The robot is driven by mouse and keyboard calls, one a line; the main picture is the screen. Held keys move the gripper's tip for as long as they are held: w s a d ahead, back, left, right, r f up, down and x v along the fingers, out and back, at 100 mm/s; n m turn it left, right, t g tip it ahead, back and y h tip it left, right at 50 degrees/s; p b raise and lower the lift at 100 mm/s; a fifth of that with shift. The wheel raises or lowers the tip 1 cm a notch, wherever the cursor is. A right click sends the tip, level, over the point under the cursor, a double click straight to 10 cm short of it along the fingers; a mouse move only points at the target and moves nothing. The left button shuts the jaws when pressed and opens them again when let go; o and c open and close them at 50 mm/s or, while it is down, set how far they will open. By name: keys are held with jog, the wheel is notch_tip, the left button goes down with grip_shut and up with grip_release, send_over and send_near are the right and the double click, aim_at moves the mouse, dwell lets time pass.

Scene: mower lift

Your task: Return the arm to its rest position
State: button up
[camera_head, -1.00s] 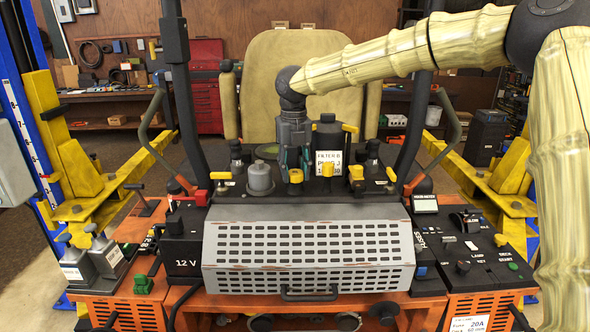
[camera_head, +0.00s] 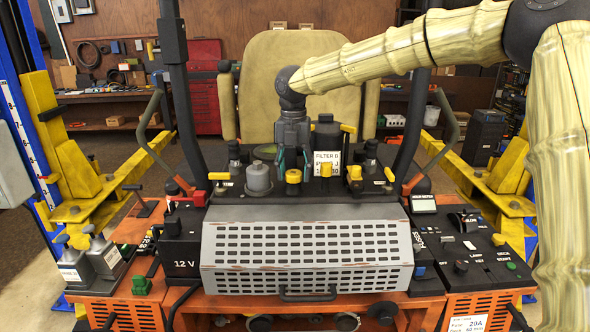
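My arm reaches in from the right edge, its links in a pale ribbed cover, and bends down at a dark wrist. My gripper (camera_head: 292,163) points down over the mower's deck, behind the perforated grey cover. Its two teal-edged fingers stand apart, one on each side, with nothing seen held between them. A yellow-capped part (camera_head: 293,176) is just below and in front of the fingertips. I cannot tell whether they touch it.
A black filter canister (camera_head: 327,139) with a white label stands close right of my gripper. A grey cylinder (camera_head: 258,178) is to its left. The tan seat (camera_head: 262,80) is behind. Dark upright posts (camera_head: 180,110) rise on both sides. The perforated cover (camera_head: 305,245) is in front.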

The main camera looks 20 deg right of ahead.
jog(key=shift+o, duration=0.5)
jog(key=shift+r, duration=3.95)
